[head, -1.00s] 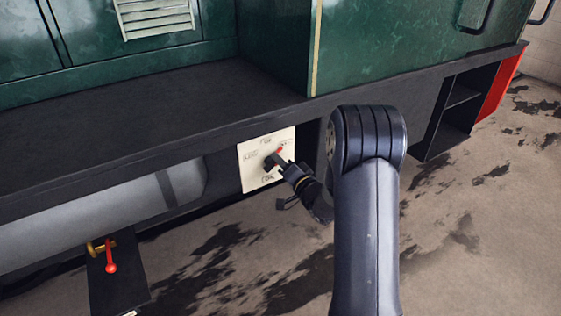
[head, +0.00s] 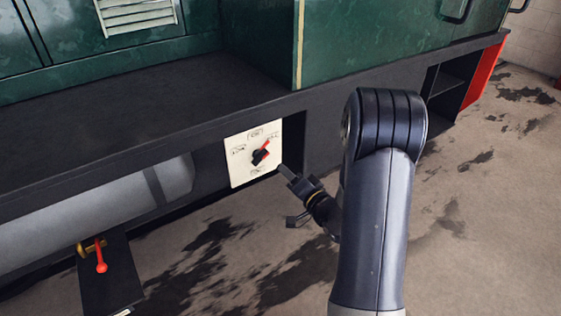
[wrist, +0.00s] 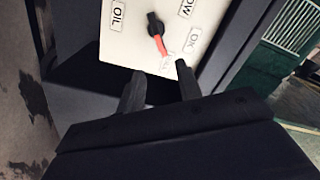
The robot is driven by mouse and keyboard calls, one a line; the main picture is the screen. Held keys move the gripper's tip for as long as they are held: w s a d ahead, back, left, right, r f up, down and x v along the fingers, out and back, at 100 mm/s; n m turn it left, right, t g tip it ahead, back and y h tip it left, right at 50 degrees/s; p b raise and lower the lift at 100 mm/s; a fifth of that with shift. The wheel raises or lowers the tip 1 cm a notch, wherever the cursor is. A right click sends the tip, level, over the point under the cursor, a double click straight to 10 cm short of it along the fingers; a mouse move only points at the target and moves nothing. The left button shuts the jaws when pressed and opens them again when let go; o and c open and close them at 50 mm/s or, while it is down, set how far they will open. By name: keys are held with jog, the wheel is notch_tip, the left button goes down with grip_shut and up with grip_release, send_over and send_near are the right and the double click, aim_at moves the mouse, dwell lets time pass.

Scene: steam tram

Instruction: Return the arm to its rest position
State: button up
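My arm (head: 380,210) rises at the right of the head view and bends down toward the vehicle's side. My gripper (head: 286,172) is in front of the white panel's lower right edge and apart from it. In the wrist view my gripper (wrist: 160,78) shows two dark fingers spread apart with nothing between them. The white panel (head: 237,172) carries a black rotary knob (head: 257,156) with a red pointer, directed up and right at a label in the head view. The knob (wrist: 154,27) also shows in the wrist view, beyond the fingertips and clear of them.
The dark ledge (head: 130,125) of the green vehicle body (head: 385,45) overhangs the panel. A grey tank (head: 100,215) lies below it. A red-handled lever (head: 101,262) stands on a dark bracket at lower left. The stained floor (head: 470,220) at right is open.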

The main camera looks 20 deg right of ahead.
aim_at(267, 154)
jog(key=x, duration=1)
jog(key=shift+w+a+f+b, duration=0.1)
jog(key=shift+w+a+b, duration=0.05)
jog(key=shift+w+b, duration=0.2)
